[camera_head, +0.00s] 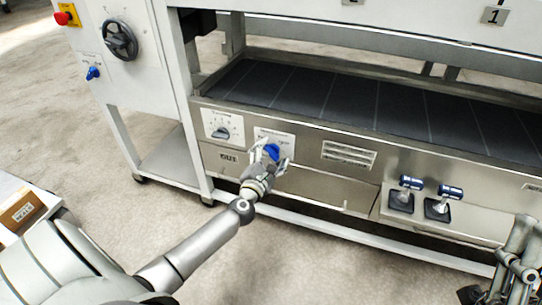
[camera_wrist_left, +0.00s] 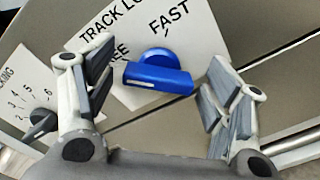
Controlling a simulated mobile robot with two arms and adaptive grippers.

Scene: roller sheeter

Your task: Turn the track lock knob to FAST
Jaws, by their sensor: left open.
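The blue track lock knob (camera_head: 272,152) is on the machine's front panel, partly covered by my left gripper (camera_head: 269,163) in the head view. In the left wrist view the knob (camera_wrist_left: 158,78) lies between the spread fingers of my left gripper (camera_wrist_left: 160,68), with visible gaps on both sides. Its bar handle has a white mark at the left end, near the partly hidden word ending in "EE". The label (camera_wrist_left: 200,50) reads "FAST" at upper right of the knob. My right gripper (camera_head: 518,240) is at the right edge; its jaw state is unclear.
A numbered dark dial (camera_head: 222,133) is just left of the knob. A red stop button (camera_head: 62,18), a black handwheel (camera_head: 119,40) and a small blue switch (camera_head: 93,73) are on the left cabinet.

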